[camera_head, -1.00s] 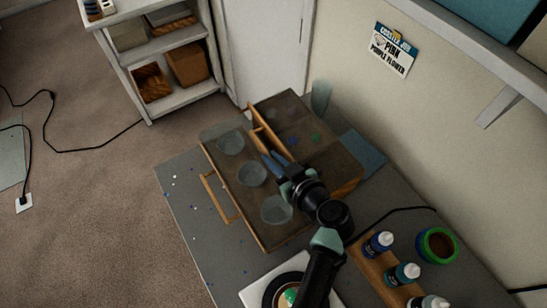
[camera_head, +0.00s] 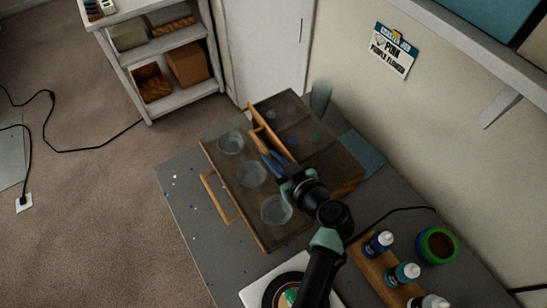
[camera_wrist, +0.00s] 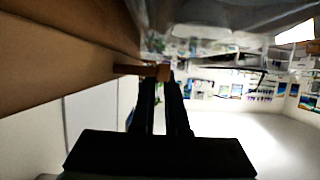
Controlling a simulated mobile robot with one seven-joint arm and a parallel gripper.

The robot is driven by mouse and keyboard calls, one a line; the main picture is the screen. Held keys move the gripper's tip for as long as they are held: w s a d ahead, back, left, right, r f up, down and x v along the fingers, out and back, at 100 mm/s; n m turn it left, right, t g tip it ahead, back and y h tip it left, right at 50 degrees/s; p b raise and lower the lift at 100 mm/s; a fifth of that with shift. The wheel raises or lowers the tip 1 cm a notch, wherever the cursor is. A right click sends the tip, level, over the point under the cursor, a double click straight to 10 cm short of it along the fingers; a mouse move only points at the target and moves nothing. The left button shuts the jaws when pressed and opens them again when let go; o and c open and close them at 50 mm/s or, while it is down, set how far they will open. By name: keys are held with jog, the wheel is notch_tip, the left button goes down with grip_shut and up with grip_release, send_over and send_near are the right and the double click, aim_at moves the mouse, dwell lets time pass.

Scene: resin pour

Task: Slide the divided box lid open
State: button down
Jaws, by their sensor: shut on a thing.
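The divided box stands on the grey table in the head view, with a see-through brownish panel (camera_head: 232,187) on its left part. Three clear cups (camera_head: 251,174) show in a row there. A wooden handle (camera_head: 220,197) runs along the left edge. A wooden bar (camera_head: 262,127) crosses the box's middle; coloured spots show in the compartments (camera_head: 300,125) right of it. My gripper (camera_head: 270,160) is low at this bar, its blue fingers together. In the wrist view my fingers (camera_wrist: 164,80) are close on a small brown wooden piece (camera_wrist: 145,70). The exact contact is partly hidden.
Dropper bottles (camera_head: 378,243) stand on a wooden rack at the lower right, beside a green-rimmed round container (camera_head: 437,245). A tall clear cup (camera_head: 321,97) stands behind the box. The wall is close on the right.

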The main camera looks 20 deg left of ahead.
jog(key=shift+s, duration=0.1)
dwell(0.3)
jog(key=s+a, duration=0.8)
jog(key=s, duration=0.3)
jog(key=shift+a, duration=0.35)
jog(key=c, duration=0.9)
grip_release()
jog(key=shift+d, duration=0.15)
jog(key=shift+b+v, duration=2.15)
jog(key=shift+v, duration=4.25)
jog(key=shift+r, duration=0.15)
